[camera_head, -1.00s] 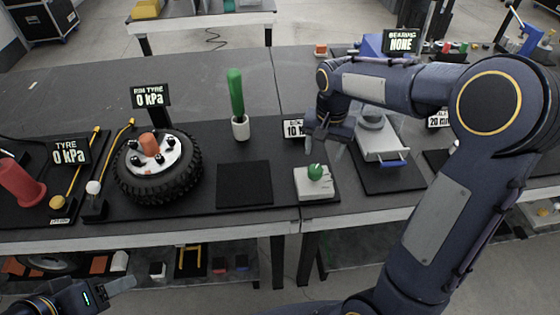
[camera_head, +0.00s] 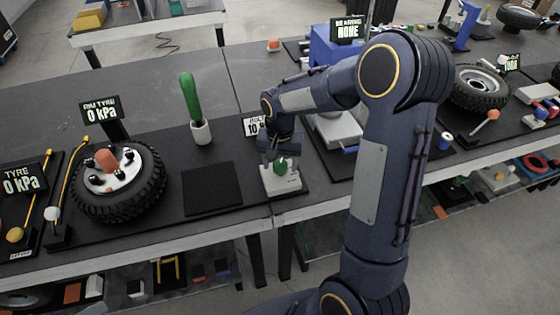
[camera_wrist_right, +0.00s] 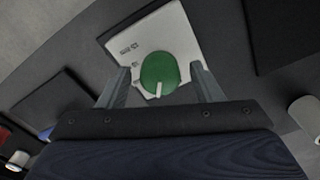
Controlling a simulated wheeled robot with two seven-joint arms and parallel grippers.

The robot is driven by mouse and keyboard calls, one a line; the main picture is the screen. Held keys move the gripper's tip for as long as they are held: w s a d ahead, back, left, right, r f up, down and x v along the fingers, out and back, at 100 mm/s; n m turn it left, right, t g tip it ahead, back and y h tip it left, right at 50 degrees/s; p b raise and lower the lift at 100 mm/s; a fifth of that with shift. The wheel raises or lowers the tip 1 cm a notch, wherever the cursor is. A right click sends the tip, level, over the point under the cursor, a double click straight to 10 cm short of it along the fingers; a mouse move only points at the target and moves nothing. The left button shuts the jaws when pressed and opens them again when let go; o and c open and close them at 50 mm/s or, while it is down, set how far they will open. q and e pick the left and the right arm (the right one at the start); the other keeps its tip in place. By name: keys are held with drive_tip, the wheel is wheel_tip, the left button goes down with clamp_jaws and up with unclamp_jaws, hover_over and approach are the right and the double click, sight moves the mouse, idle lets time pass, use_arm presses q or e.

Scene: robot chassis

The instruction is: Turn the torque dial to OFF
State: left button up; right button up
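The torque dial (camera_head: 281,166) is a round green knob on a white base (camera_head: 281,184), in the middle of the head view. It also shows in the right wrist view (camera_wrist_right: 158,70), where its white pointer mark points toward the bottom of the picture, toward my gripper. Small lettering on the base is too blurred to read. A sign (camera_head: 252,126) behind it reads "10", partly hidden by my arm. My right gripper (camera_wrist_right: 160,74) is open, with one finger on each side of the knob; contact is not clear. My left gripper is out of view.
A grey device (camera_head: 335,128) is just right, partly behind my arm. The table's front edge runs close by.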

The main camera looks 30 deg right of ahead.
drive_tip(key=c, duration=1)
drive_tip(key=shift+o, duration=0.2)
drive_tip(key=shift+n, duration=3.4)
drive_tip(key=o, duration=1)
drive_tip(key=shift+r, duration=0.15)
